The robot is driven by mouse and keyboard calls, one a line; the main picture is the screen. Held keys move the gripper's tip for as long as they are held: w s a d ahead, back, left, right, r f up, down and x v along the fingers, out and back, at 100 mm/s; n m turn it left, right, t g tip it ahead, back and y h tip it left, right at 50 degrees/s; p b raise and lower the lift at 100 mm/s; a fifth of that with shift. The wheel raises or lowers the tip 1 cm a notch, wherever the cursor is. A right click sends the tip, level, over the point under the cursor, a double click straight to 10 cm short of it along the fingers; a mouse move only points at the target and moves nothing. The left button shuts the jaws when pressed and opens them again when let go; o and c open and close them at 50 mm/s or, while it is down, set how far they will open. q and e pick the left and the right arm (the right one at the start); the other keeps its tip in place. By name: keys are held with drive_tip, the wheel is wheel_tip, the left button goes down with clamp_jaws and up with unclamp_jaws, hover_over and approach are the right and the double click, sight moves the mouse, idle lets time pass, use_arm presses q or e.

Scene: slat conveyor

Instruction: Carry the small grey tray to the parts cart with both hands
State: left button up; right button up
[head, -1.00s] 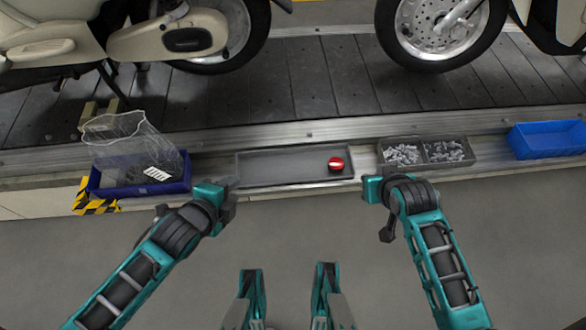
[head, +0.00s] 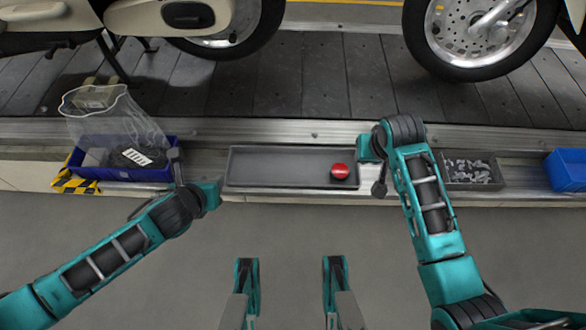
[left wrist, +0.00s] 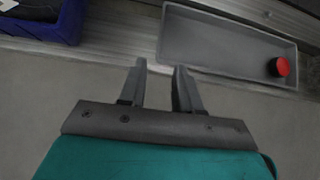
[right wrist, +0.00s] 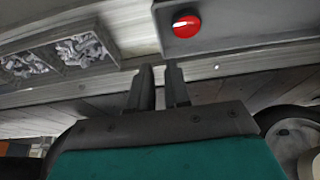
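The small grey tray (head: 275,170) lies flat on the ledge beside the slat conveyor, with a round red part (head: 340,171) near its right end. My left gripper (head: 217,190) is by the tray's left front corner, apart from it; its fingers (left wrist: 160,70) are open and empty, with the tray (left wrist: 205,62) ahead to the right. My right gripper (head: 364,152) is close beside the tray's right end; its fingers (right wrist: 160,72) are slightly apart and empty, and the tray (right wrist: 235,40) shows just beyond them. I cannot make out a parts cart in view.
A blue bin (head: 150,174) with a clear bag stands left of the tray. A grey divided bin (head: 472,185) of metal parts, partly hidden by my right arm, and another blue bin (head: 567,170) stand right. Motorcycles are on the conveyor (head: 320,90). The floor (head: 300,230) in front is clear.

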sight(247, 166)
use_arm(q)
drive_tip(key=shift+f, duration=0.1)
use_arm(e)
drive_tip(key=shift+f, duration=0.1)
